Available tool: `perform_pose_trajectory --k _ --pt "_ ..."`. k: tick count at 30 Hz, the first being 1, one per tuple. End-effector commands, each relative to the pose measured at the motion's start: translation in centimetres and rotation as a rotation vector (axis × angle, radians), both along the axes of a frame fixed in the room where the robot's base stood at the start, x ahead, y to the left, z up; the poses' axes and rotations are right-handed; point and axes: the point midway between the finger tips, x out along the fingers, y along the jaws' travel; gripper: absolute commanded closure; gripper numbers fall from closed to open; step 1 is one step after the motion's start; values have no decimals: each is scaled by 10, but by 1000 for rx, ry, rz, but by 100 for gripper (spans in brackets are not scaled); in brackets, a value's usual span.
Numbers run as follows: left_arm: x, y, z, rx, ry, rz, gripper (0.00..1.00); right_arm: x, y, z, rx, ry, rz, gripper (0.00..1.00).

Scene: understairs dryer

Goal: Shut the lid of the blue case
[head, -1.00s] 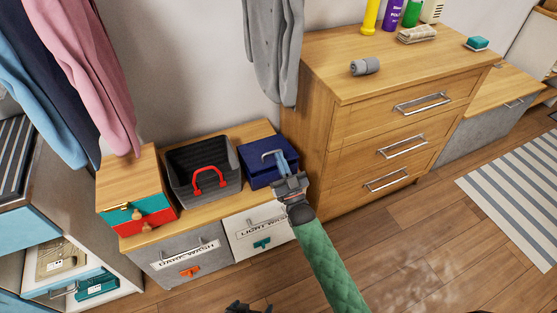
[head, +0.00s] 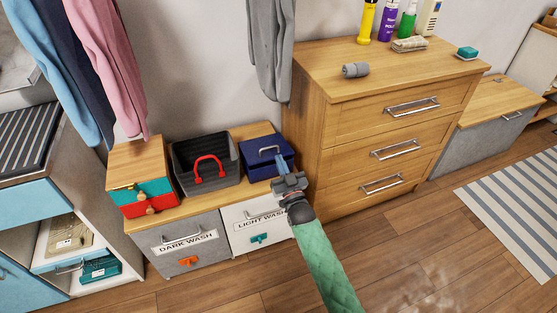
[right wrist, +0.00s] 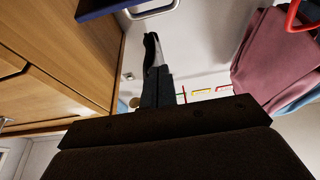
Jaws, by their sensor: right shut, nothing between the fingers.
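The blue case (head: 258,171) stands at the right end of the wooden bench top, against the tall dresser. Its dark blue lid (head: 256,144) with a grey metal handle (head: 268,150) looks low over the case; I cannot tell whether it is fully shut. My right gripper (head: 281,163) is shut and empty at the case's front right, covering part of it. I cannot tell whether it touches the case. In the right wrist view my shut fingers (right wrist: 152,62) point up the picture, and a blue edge (right wrist: 100,8) shows at the top. My left gripper is not in view.
A dark grey bin (head: 205,170) with a red handle is left of the case, then a small wooden-topped drawer box (head: 138,161). The dresser (head: 320,150) closes off the right side. Hanging grey cloth (head: 268,50) is above. Open floor lies in front.

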Motion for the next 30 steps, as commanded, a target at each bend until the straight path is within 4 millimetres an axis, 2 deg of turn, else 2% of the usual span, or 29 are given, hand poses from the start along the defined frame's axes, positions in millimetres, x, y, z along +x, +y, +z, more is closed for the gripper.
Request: perform_pose_trajectory --k 16,18,21,30 --pt "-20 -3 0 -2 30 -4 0 82 27 33 0 -2 0 100" --pt "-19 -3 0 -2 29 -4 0 79 26 16 -2 2 1 100" --pt "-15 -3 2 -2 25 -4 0 79 26 4 -2 2 1 100" --pt "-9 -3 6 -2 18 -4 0 79 26 -10 0 0 0 100"
